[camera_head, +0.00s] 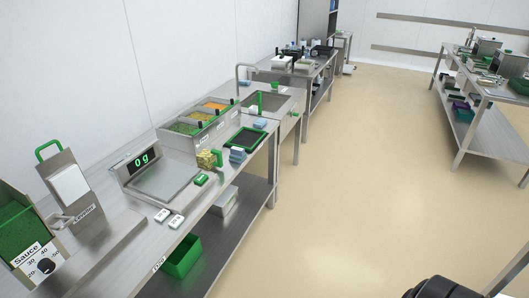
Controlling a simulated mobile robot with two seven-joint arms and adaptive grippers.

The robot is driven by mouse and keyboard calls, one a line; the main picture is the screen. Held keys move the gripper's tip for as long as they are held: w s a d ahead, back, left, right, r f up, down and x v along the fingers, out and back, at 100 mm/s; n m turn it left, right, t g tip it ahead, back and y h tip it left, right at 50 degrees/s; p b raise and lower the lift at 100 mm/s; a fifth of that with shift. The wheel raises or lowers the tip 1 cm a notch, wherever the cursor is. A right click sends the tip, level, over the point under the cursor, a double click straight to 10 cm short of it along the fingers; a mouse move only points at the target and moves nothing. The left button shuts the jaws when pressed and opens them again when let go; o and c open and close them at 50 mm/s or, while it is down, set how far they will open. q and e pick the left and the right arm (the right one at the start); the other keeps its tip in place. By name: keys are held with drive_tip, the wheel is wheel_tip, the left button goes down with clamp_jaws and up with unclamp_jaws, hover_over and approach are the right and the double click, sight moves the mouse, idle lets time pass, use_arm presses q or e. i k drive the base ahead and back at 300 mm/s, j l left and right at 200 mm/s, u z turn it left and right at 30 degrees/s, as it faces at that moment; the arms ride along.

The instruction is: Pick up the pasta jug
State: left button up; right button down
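I cannot tell for sure which thing is the pasta jug. A steel bin holder (187,142) on the left counter has several compartments with green, yellow and orange food and dark handles sticking up; its small labels are too small to read. A steel unit with a green loop handle and a white front (70,185) stands further left. A small yellowish block-like item (206,159) sits in front of the bin holder. Neither gripper is recognisable in view. A black rounded part, possibly mine, shows at the bottom right edge.
A scale (165,182) reading 0 g and a green sauce dispenser (22,232) stand on the left counter (112,257). A green-rimmed dark tray (245,140) lies near the sink (270,102). A green crate (183,257) is below. Another table (500,93) stands right; the floor between is clear.

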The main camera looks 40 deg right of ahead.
sight(207, 156)
drive_tip(key=z, duration=0.8)
drive_tip(key=u, duration=1.8)
drive_tip(key=z, duration=1.8)
drive_tip(key=i+l+u, duration=0.15)
drive_tip(key=u, duration=1.05)
drive_tip(key=i+l+u, duration=0.2)
drive_tip(key=l+u, duration=0.2)
drive_tip(key=l, duration=0.45)
drive_tip(key=i+l+u, duration=0.1)
drive_tip(key=l+u, duration=0.25)
drive_tip(key=l, duration=0.45)
drive_tip(key=l+u, duration=0.4)
drive_tip(key=l, duration=0.5)
